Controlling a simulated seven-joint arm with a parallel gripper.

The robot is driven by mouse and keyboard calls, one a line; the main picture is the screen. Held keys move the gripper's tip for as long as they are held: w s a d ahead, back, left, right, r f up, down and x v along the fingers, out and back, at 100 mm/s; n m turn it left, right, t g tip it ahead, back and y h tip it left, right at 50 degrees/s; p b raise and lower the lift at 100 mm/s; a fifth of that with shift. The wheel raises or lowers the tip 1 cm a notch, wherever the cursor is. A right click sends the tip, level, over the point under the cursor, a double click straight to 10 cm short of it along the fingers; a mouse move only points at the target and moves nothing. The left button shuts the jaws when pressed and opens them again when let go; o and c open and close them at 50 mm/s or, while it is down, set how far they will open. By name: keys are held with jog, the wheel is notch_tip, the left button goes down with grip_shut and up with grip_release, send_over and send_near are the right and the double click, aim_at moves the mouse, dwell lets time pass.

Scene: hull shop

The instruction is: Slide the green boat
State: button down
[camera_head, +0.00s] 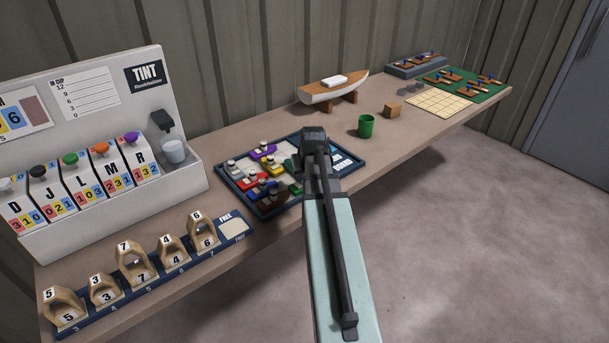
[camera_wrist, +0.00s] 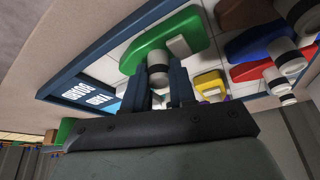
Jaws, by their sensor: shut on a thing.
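The green boat (camera_wrist: 185,32) shows in the wrist view, lying in the blue-rimmed harbour tray (camera_wrist: 120,48). It has a white and dark banded peg and a pale block on its deck. My gripper (camera_wrist: 160,84) has its two dark fingers on either side of that peg, shut on it. In the head view my own arm covers the gripper and part of the tray (camera_head: 262,213). A bit of green hull (camera_head: 296,188) shows beside the arm there.
Red (camera_wrist: 262,52), blue, yellow and brown boats crowd the tray beside the green one. A lettered panel (camera_wrist: 92,95) fills one end of the tray. A green cup (camera_head: 366,127), a wooden cube (camera_head: 392,110) and a model hull (camera_head: 333,92) stand beyond; the TINT dispenser (camera_head: 125,210) stands left.

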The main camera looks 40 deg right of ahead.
jog(key=shift+d, duration=0.1)
dwell(0.3)
jog(key=d, duration=0.6)
jog(key=shift+d, duration=0.25)
jog(key=c, duration=1)
grip_release()
jog(key=shift+o, duration=0.4)
jog(key=v, duration=1.3)
jog(key=shift+s+r, duration=0.25)
jog(key=shift+r, duration=0.05)
